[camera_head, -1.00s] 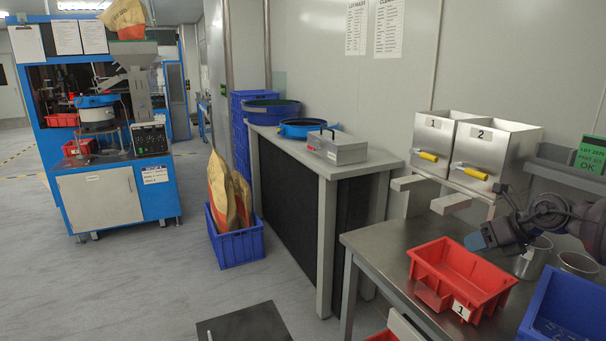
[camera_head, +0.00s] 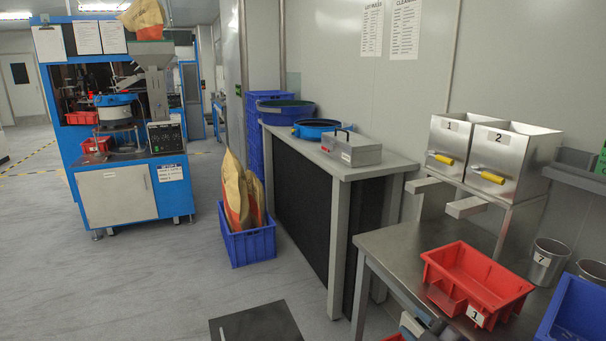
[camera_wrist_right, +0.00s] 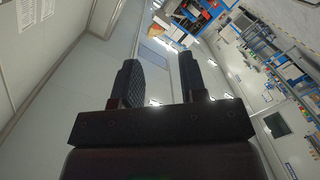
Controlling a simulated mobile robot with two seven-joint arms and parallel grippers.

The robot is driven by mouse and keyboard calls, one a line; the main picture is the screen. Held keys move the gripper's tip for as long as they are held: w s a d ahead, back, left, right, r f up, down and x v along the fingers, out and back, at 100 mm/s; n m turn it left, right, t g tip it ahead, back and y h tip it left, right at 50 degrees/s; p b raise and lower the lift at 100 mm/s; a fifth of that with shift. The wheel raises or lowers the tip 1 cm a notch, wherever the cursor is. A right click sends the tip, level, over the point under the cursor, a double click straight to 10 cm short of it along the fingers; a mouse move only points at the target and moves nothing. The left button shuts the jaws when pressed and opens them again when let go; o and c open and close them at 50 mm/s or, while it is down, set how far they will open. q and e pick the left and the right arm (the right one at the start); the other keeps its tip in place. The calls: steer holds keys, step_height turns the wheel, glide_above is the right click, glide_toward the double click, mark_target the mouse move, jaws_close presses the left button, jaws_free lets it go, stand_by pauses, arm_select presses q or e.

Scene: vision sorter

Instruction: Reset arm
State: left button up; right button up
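My right gripper (camera_wrist_right: 158,82) shows in the right wrist view with its two dark fingers apart and nothing between them. Behind the fingers are pale walls and, tilted in the picture, the far room. In the head view only a small blue-grey piece, which seems part of my right arm, shows at the bottom edge beside the steel table (camera_head: 385,245); its fingers cannot be made out there. My left gripper is not in view.
A red bin (camera_head: 470,270) marked 1, a metal cup (camera_head: 546,262) marked 7 and a blue bin (camera_head: 580,310) stand on the steel table. Two steel hoppers (camera_head: 480,150) stand behind. A blue crate (camera_head: 248,245) with sacks sits on the floor. The floor at left is clear.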

steer(key=s+d+f+m+g+h, duration=0.2)
steer(key=s+f+m, duration=0.4)
steer(key=s+f, duration=0.3)
steer(key=s+d+f+m+g+h, duration=0.2)
steer(key=s+f+m, duration=0.4)
steer(key=s, duration=1.2)
step_height(320, 180, down, 4)
steer(key=shift+d+f+g+h, duration=0.15)
steer(key=shift+d+g+h, duration=0.2)
steer(key=shift+h, duration=0.55)
steer(key=shift+s, duration=0.1)
